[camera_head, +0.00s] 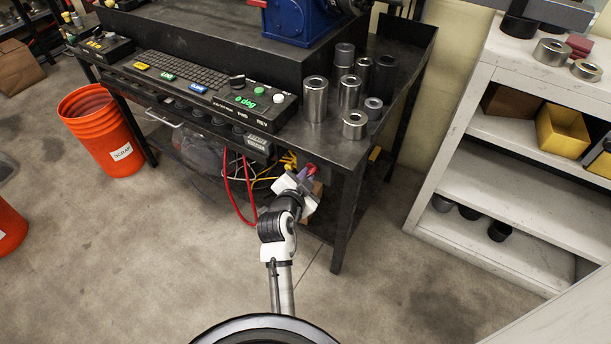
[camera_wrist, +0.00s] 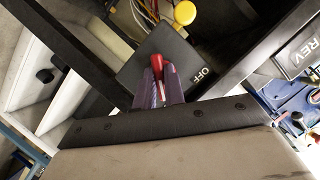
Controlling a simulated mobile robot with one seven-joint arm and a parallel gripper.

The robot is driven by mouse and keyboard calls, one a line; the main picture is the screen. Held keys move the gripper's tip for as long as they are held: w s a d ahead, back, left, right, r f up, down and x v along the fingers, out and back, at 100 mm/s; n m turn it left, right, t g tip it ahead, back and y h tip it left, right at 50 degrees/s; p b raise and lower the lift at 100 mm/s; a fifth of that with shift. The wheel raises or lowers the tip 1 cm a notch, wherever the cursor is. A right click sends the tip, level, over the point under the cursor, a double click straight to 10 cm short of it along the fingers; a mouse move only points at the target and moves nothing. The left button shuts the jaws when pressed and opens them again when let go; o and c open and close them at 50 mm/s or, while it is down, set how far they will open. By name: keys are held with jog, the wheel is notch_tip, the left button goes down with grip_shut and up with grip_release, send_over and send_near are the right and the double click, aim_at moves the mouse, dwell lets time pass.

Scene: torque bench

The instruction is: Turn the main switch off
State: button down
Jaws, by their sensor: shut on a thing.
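The main switch shows as a red handle (camera_wrist: 157,62) on a dark plate (camera_wrist: 190,55) marked OFF in the wrist view. My gripper (camera_wrist: 159,88) is shut on this red handle, with a finger on each side of it. In the head view my gripper (camera_head: 303,178) is under the bench's front right corner, with a bit of the red handle (camera_head: 312,168) showing at its tips. The fingers hide part of the handle. I cannot tell the switch's exact position.
The bench (camera_head: 347,150) carries a control panel (camera_head: 200,90) and several metal cylinders (camera_head: 315,100). Red and yellow cables (camera_head: 248,185) hang left of my gripper. A bench leg (camera_head: 346,225) stands close on the right. A yellow round knob (camera_wrist: 185,12) is beyond the handle.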

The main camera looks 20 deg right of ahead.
jog(key=shift+w+a+n+g+h+p, duration=0.1)
jog(key=shift+n+g+h+p, duration=0.6)
jog(key=shift+n, duration=1.1)
jog(key=shift+w+n+g+h+p, duration=0.15)
jog(key=shift+n+g+h, duration=0.9)
jog(key=shift+n, duration=0.75)
jog(key=shift+a+n+g+h+p, duration=0.1)
jog(key=shift+n+g+h+p, duration=0.45)
jog(key=shift+n+g, duration=0.9)
jog(key=shift+d+n+t, duration=0.1)
jog(key=shift+n+t, duration=0.2)
jog(key=shift+n, duration=0.25)
jog(key=c, duration=1.5)
grip_release()
jog(key=b+v, duration=0.1)
jog(key=v, duration=0.6)
jog(key=b+v, duration=0.1)
jog(key=v, duration=0.6)
jog(key=shift+f+b, duration=0.25)
jog(key=shift+b, duration=0.05)
